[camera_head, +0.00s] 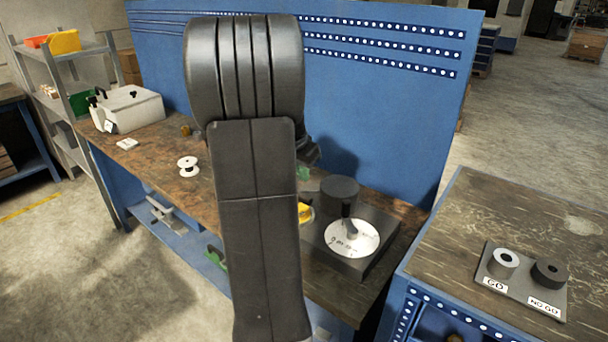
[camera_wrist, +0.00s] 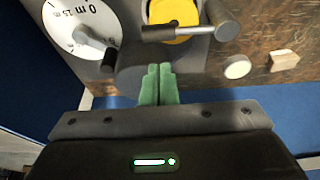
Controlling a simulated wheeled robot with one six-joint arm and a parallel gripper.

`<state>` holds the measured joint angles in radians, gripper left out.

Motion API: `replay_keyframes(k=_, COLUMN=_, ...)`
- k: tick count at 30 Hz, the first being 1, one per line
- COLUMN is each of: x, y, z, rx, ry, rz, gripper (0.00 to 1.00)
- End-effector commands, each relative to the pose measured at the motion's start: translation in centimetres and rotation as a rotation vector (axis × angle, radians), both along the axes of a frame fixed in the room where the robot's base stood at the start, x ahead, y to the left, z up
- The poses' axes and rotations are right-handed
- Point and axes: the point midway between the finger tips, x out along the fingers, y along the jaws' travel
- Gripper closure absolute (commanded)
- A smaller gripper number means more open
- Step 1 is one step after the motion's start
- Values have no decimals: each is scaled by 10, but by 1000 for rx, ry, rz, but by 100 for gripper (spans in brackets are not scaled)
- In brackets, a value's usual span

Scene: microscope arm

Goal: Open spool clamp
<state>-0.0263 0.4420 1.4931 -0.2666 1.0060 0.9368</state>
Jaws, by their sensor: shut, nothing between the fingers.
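My gripper (camera_wrist: 157,84) has green fingers, pressed together and empty in the wrist view. A grey lever with a cylindrical handle (camera_wrist: 222,20) lies across a yellow disc (camera_wrist: 178,14) just beyond the fingertips; it looks like the spool clamp, apart from my fingers. The yellow part (camera_head: 305,212) also shows in the head view, partly behind my arm. A white dial (camera_wrist: 78,28) with a dark-handled crank is left of the fingers in the wrist view. It sits on a dark block in the head view (camera_head: 340,243). My arm hides most of my gripper there.
A grey cylinder (camera_head: 340,188) stands behind the dial. A white spool (camera_head: 188,163) and a white box-like machine (camera_head: 133,108) are farther left on the wooden bench. A blue perforated panel (camera_head: 390,110) rises behind. A gauge plate (camera_head: 520,285) lies on the right cabinet.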

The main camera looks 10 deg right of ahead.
Motion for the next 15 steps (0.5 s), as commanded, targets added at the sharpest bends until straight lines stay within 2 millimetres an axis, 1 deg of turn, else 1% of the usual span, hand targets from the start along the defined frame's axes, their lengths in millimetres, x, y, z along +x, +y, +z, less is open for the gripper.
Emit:
replay_keyframes(k=1, x=1, y=-3, z=-10, rx=0, ry=6, rz=-1, gripper=100)
replay_keyframes(k=3, x=4, y=-5, z=-23, rx=-1, ry=6, rz=-2, gripper=100)
replay_keyframes(k=9, x=12, y=-13, z=-55, rx=0, ry=4, rz=0, gripper=100)
replay_keyframes(k=15, x=16, y=-16, z=-71, rx=0, ry=1, rz=1, gripper=100)
